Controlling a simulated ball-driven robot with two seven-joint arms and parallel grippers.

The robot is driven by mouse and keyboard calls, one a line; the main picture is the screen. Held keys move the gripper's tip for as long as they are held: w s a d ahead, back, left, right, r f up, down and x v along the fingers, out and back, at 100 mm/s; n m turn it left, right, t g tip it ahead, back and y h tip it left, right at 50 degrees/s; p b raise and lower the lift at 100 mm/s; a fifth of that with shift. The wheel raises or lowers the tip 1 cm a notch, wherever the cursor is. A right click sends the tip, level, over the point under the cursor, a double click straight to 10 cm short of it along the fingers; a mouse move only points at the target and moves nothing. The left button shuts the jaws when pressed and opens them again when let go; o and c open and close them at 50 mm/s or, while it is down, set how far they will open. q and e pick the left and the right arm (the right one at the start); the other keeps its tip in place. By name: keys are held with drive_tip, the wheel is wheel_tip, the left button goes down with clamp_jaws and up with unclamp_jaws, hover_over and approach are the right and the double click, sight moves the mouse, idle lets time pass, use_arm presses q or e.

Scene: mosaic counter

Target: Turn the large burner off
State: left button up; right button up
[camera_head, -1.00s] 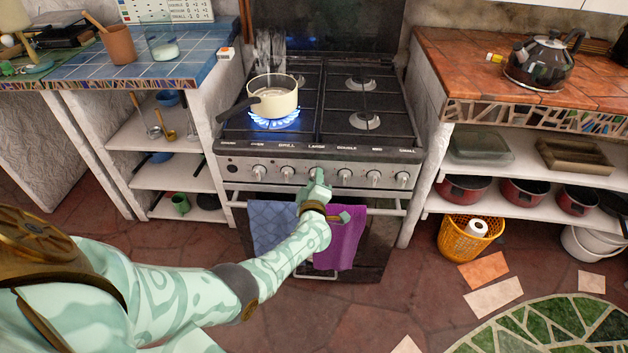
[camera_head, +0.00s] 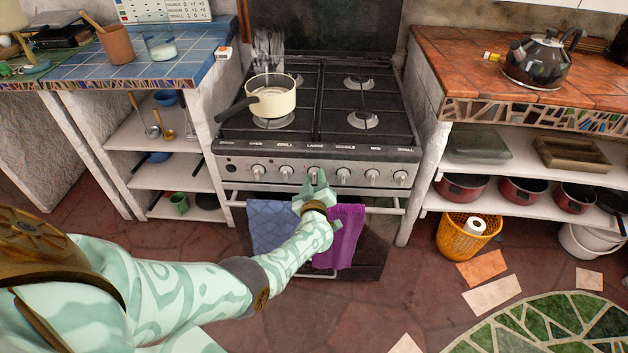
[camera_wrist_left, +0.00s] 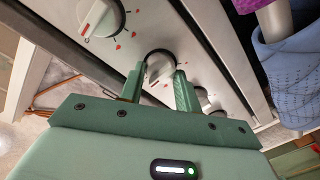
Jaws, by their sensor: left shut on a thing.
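The stove (camera_head: 318,155) has a front panel with a row of white knobs under printed labels. My left gripper (camera_head: 316,184) is at the panel, at the knob under the label LARGE (camera_head: 314,173). In the left wrist view its two green fingers stand on either side of a white knob (camera_wrist_left: 159,64), shut on it. The large burner (camera_head: 262,123) shows no flame. A cream pan (camera_head: 271,97) with a dark handle stands over it, with steam rising behind. My right gripper is not in view.
The other burners are unlit. Blue and purple towels (camera_head: 346,235) hang from the oven rail below my gripper. A black kettle (camera_head: 543,62) stands on the right counter. A yellow basket (camera_head: 464,240) and loose tiles (camera_head: 492,294) are on the floor.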

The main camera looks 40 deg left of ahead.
use_arm(q)
drive_tip(key=shift+f, duration=0.1)
drive_tip(key=o, duration=1)
drive_tip(key=p+v, duration=0.7)
drive_tip(key=v, duration=0.9)
drive_tip(key=shift+s+d+p, duration=0.1)
drive_tip(key=shift+s+p, duration=0.1)
drive_tip(key=shift+p, duration=0.1)
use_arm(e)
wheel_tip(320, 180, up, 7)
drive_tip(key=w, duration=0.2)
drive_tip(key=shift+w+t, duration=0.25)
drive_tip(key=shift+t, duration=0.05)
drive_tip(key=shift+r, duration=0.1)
